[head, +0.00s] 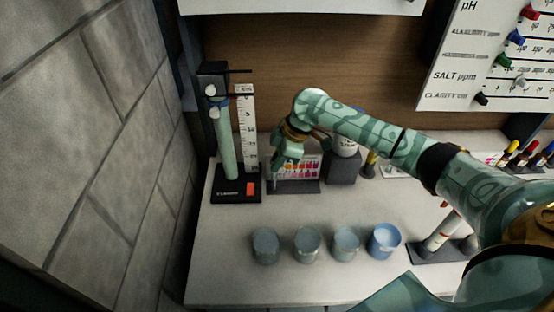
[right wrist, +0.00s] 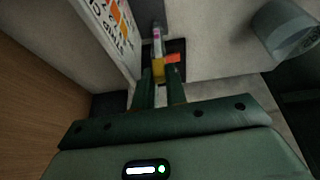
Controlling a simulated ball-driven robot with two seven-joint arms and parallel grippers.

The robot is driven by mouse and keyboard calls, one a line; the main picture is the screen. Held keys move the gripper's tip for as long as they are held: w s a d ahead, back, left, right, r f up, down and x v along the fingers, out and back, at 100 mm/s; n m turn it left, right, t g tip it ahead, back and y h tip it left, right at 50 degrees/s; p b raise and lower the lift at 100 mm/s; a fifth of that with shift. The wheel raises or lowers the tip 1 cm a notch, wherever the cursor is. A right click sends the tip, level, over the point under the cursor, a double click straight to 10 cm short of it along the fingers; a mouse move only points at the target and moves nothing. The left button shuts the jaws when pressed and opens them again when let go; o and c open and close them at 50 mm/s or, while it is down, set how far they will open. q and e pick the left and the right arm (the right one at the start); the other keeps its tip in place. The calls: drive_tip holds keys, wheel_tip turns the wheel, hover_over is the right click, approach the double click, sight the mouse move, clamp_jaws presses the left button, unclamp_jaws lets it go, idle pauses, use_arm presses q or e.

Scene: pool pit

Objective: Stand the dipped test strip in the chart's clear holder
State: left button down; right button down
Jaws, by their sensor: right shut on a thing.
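The colour chart (head: 308,167) stands on a dark base at the back of the counter, with rows of orange, pink and red patches. It also shows at upper left in the right wrist view (right wrist: 112,28). My right gripper (head: 280,168) is at the chart's left end and covers part of it. In the right wrist view the gripper (right wrist: 159,84) is shut on the test strip (right wrist: 157,45), which shows pinkish and yellow pads and extends beyond the fingertips beside the chart. I cannot make out the clear holder, or whether the strip touches it. My left gripper is not in view.
A tube stand (head: 226,150) with a scale and red button is close left of the gripper. Several blue cups (head: 306,245) stand along the front. A dark block (head: 343,168) with a white container is right of the chart. The counter's middle is clear.

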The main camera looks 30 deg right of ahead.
drive_tip(key=shift+f, duration=0.3)
drive_tip(key=c, duration=1.3)
unclamp_jaws()
drive_tip(key=shift+c, duration=0.2)
wheel_tip(320, 180, up, 7)
drive_tip(key=p, duration=0.8)
drive_tip(key=shift+r+p, duration=0.1)
drive_tip(key=shift+p, duration=0.2)
